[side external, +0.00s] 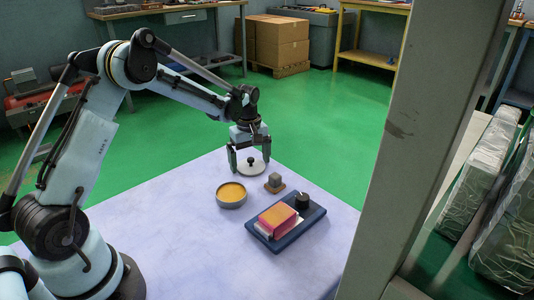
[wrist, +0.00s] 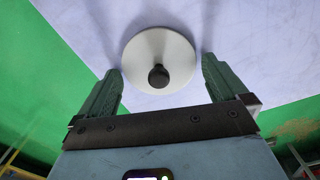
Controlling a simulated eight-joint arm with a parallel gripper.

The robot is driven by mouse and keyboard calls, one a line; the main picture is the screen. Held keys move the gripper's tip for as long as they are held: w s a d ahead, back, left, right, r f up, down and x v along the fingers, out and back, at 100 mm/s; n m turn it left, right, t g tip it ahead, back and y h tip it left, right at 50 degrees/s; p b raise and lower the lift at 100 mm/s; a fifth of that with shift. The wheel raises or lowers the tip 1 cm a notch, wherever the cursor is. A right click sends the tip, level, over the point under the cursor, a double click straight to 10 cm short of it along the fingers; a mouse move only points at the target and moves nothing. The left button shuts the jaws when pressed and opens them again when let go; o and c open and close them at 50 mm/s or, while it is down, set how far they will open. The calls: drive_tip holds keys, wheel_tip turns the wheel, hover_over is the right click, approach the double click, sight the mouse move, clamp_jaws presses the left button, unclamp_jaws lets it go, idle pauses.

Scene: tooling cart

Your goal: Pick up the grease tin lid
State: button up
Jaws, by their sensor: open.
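The grease tin lid (side external: 257,168) is a pale round disc with a black knob, lying on the cart top near its far edge. It also shows in the wrist view (wrist: 178,47), where its knob lies between the fingers and a little beyond them. My gripper (side external: 248,171) is open over the lid, one finger on each side, and grips nothing. In the wrist view its green fingers (wrist: 160,78) stand apart around the lid's near part. I cannot tell whether the fingers touch the cart top. The open grease tin (side external: 231,195), filled with yellow-orange grease, stands in front of the lid.
A small grey block on a brown base (side external: 274,182) sits close to the lid. A dark blue tray (side external: 287,236) holds a pink and orange block (side external: 277,219) and a black knob (side external: 302,201). A grey post (side external: 424,130) stands at right.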

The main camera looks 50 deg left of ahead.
sight(252, 162)
drive_tip(key=shift+c, duration=0.5)
drive_tip(key=c, duration=0.7)
drive_tip(key=shift+o, duration=0.2)
drive_tip(key=shift+r, duration=0.55)
drive_tip(key=r, duration=0.2)
drive_tip(key=d+r, duration=0.1)
drive_tip(key=shift+s+d+r, duration=0.15)
drive_tip(key=shift+d+r, duration=0.05)
drive_tip(key=shift+r, duration=0.2)
drive_tip(key=s+d+r, duration=0.3)
drive_tip(key=d+r, duration=0.3)
drive_tip(key=d, duration=0.3)
drive_tip(key=s+a+f, duration=0.2)
drive_tip(key=s+a, duration=0.2)
drive_tip(key=s, duration=0.5)
drive_tip(key=shift+w+f, duration=0.2)
drive_tip(key=shift+f, duration=2.75)
